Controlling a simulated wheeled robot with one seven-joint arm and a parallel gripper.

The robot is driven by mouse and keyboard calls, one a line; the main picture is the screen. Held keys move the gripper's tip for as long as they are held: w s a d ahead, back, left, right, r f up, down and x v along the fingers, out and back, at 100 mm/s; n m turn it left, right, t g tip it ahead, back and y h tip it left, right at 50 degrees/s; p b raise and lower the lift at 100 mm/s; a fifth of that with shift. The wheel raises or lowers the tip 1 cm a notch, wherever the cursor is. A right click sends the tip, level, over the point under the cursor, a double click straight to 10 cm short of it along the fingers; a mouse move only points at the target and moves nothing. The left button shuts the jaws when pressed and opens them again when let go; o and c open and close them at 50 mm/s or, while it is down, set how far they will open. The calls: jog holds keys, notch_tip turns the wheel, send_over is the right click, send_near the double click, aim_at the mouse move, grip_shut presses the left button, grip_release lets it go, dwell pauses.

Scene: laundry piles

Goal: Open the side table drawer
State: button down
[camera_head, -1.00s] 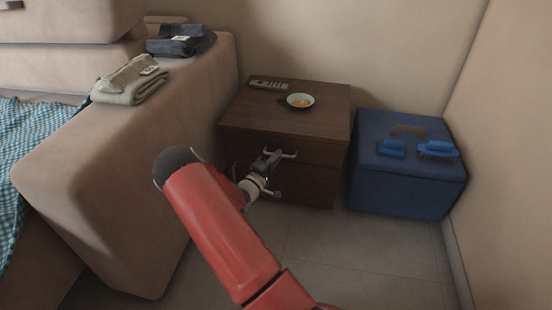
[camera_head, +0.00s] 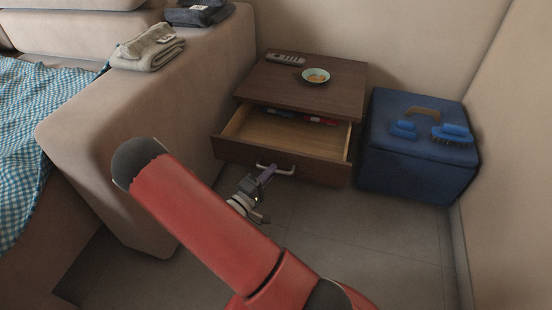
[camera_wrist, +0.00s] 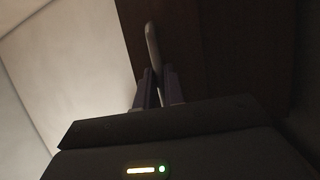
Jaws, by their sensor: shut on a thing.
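The dark brown side table (camera_head: 310,88) stands against the wall with its upper drawer (camera_head: 285,137) pulled well out. The drawer's light wooden inside shows, with some small red and blue things toward its back. My gripper (camera_head: 266,172) is at the drawer's front, shut on the metal handle (camera_head: 284,171). In the wrist view the two fingers (camera_wrist: 158,88) are close together around the pale handle (camera_wrist: 153,45), with the dark drawer front beyond.
A remote (camera_head: 286,59) and a small bowl (camera_head: 315,76) sit on the table top. A blue box (camera_head: 415,170) with brushes on its lid stands at the right. The sofa arm (camera_head: 120,150), with folded clothes on it, is at the left. Tiled floor in front is clear.

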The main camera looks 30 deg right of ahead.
jog(key=shift+s+a, duration=1.25)
jog(key=shift+a, duration=0.25)
jog(key=c, duration=1.5)
grip_release()
jog(key=shift+a, duration=0.1)
jog(key=v, duration=0.7)
jog(key=shift+a, duration=0.3)
jog(key=shift+s, duration=0.1)
